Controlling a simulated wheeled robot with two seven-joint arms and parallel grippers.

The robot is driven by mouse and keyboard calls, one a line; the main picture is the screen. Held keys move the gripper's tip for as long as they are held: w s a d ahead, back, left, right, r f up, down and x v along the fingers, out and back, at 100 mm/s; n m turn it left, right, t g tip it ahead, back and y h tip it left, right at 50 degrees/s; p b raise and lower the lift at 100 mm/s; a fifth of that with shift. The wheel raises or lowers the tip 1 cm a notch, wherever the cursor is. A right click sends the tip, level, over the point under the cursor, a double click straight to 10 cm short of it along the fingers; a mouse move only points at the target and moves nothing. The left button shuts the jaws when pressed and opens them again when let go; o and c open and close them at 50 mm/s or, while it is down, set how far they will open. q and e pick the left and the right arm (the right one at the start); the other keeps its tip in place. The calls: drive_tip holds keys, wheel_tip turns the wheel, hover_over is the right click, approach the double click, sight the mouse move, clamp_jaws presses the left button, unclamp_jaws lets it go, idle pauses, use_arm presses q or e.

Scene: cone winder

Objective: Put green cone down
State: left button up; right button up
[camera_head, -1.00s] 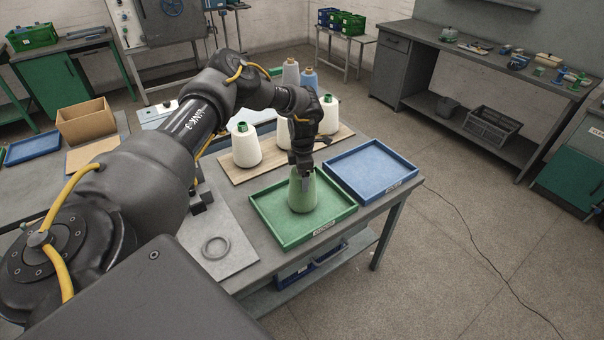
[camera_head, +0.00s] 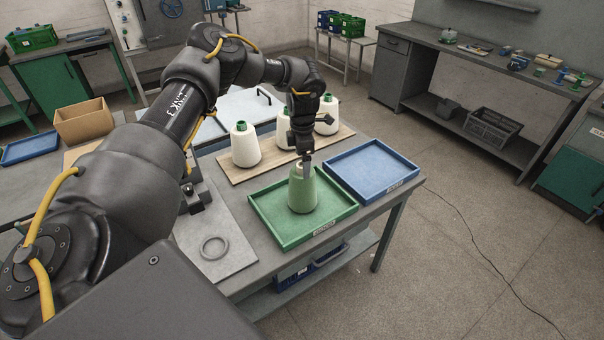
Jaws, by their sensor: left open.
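The green cone (camera_head: 303,193) stands upright in the green tray (camera_head: 268,230) on the table. My left gripper (camera_head: 305,165) is open, just above and behind the top of the cone. One finger overlaps the cone's tip in the picture, and I cannot tell whether it touches. My right gripper is not in the view.
A blue tray (camera_head: 371,170) lies empty to the right. Behind, white cones with green tips (camera_head: 245,145) stand on a wooden board (camera_head: 237,174). A grey ring (camera_head: 214,247) lies on a plate at the left. A cardboard box (camera_head: 84,121) stands farther left.

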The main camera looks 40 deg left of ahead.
use_arm(q)
wheel_tip(320, 180, up, 6)
drive_tip(key=shift+f+b, duration=0.15)
drive_tip(key=shift+b, duration=0.45)
